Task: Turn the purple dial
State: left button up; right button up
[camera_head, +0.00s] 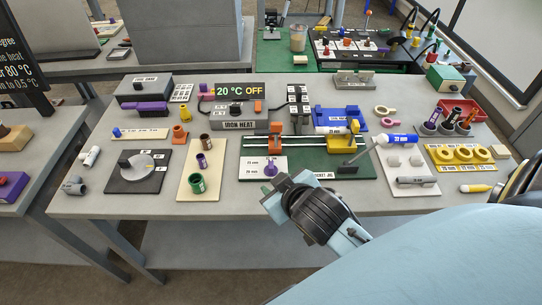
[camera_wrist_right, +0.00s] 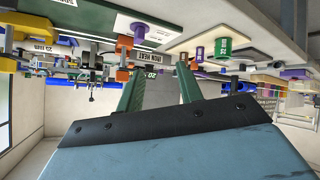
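My left gripper is not in view.
A cream board with a green cup (camera_head: 197,184) and a purple cup (camera_head: 202,160) is to the left. The IRON HEAT box (camera_head: 239,116) stands behind. A blue-and-white tool (camera_head: 398,139) is to the right.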

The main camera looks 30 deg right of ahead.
jog(key=w+a+r+n+t+y, duration=0.3)
jog(key=w+a+r+n+t, duration=0.15)
jog(key=r, duration=0.45)
jog(key=w+a+r+n+t+y, duration=0.3)
jog(key=w+r+t, duration=0.25)
jog(key=r, duration=0.25)
jog(key=a+r+n+g+y, duration=0.4)
jog(key=a+n+y, duration=0.3)
jog(key=n+y, duration=0.3)
jog(key=n+g+h, duration=1)
jog(key=g+h, duration=0.5)
jog(key=g, duration=0.1)
send_near(271, 164)
notch_tip(271, 164, down, 9)
jog(key=shift+w+d+r, duration=0.1)
jog(key=shift+w+d, duration=0.05)
